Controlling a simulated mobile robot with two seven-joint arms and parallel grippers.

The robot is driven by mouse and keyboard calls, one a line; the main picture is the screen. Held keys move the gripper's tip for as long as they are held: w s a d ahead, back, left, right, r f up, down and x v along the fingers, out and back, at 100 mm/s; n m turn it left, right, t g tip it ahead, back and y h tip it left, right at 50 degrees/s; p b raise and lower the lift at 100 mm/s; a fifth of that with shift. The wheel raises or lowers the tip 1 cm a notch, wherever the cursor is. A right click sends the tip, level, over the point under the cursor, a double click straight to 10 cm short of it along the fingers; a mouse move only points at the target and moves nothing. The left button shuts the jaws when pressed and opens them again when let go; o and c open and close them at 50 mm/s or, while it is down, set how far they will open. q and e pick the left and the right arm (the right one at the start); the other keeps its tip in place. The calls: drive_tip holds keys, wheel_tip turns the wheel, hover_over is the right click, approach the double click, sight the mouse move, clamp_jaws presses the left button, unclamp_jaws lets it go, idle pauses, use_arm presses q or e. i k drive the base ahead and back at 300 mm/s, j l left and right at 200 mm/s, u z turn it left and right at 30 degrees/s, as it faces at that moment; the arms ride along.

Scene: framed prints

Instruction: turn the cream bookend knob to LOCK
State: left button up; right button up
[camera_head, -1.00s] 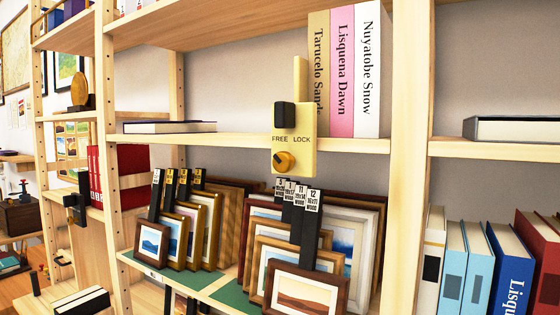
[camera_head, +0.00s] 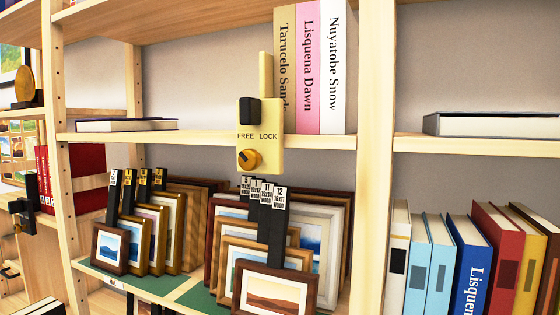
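The cream bookend (camera_head: 270,143) is at the middle shelf's front edge, beside the upright books. Its front plate hangs over the edge and carries the words FREE on the left and LOCK on the right. A round orange knob (camera_head: 249,159) sits below the words. Its dark mark appears to point up and left, toward FREE. A black block (camera_head: 249,111) sits on the plate above the words. Neither of my grippers is in view.
Three upright books, tan (camera_head: 285,70), pink (camera_head: 308,70) and white (camera_head: 338,70), stand right of the bookend. Framed prints (camera_head: 272,290) with black tabs fill the shelf below. A wooden upright (camera_head: 376,150) stands to the right. A flat book (camera_head: 125,125) lies on the left.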

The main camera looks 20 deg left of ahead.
sight(250, 160)
drive_tip(key=j+z, duration=0.25)
drive_tip(key=j, duration=0.2)
drive_tip(key=k+j+z, duration=0.1)
drive_tip(key=j+z, duration=0.15)
drive_tip(key=j, duration=0.15)
drive_tip(key=k+j+z, duration=0.1)
drive_tip(key=j, duration=0.35)
drive_tip(key=k+j, duration=0.1)
drive_tip(key=j, duration=0.4)
drive_tip(key=z, duration=0.05)
